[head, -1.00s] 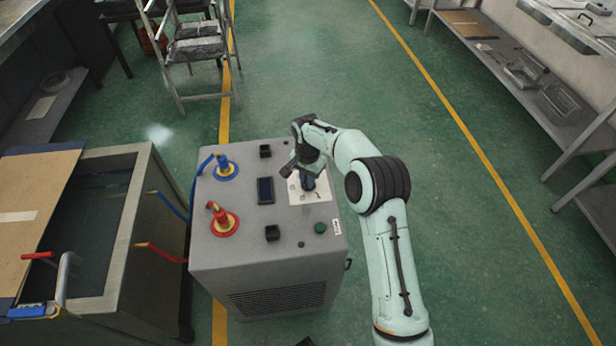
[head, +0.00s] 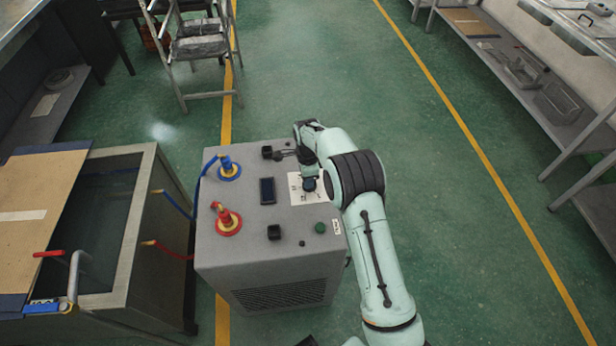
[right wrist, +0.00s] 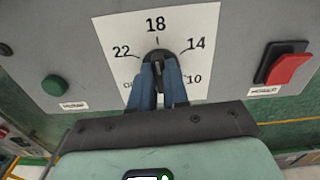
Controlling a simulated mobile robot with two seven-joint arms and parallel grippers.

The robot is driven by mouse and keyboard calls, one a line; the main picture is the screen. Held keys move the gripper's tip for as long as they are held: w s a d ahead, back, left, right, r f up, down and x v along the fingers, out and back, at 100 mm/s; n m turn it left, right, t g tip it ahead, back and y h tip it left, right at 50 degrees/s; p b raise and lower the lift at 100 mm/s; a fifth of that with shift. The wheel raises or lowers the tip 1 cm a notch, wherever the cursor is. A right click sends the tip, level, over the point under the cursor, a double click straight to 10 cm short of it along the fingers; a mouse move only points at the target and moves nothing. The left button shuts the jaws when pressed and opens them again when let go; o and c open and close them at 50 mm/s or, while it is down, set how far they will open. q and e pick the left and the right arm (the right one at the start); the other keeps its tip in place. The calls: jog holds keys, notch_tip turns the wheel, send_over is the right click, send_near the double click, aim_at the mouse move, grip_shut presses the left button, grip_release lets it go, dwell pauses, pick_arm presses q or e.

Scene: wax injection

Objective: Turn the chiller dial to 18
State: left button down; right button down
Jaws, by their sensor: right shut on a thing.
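The chiller (head: 245,255) is a grey box with a white dial card (head: 312,197) on its top. In the right wrist view the card (right wrist: 205,28) reads 22, 18, 14 and 10 around a black dial knob (right wrist: 157,54); the lettering at lower left is partly covered. My right gripper (right wrist: 159,68) is shut on the knob, with a blue finger on each side. The knob lies in line below the 18 mark; its exact pointer direction is hard to tell. In the head view my right gripper (head: 309,183) hides the knob. My left gripper is not in view.
The chiller top has a blue fitting (head: 229,170), a red fitting (head: 228,222), a small display (head: 267,190) and a green button (head: 320,228). A red switch (right wrist: 288,68) shows beside the card. An open tank (head: 135,235) stands left. Floor to the right is clear.

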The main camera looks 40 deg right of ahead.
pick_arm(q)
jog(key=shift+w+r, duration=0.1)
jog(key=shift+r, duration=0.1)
pick_arm(e)
jog(key=shift+w+m, duration=0.1)
jog(key=shift+m, duration=0.3)
jog(key=c, duration=1.1)
grip_release()
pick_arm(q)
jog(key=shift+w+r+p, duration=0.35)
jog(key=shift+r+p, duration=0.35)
pick_arm(e)
notch_tip(320, 180, up, 14)
jog(key=shift+f, duration=0.25)
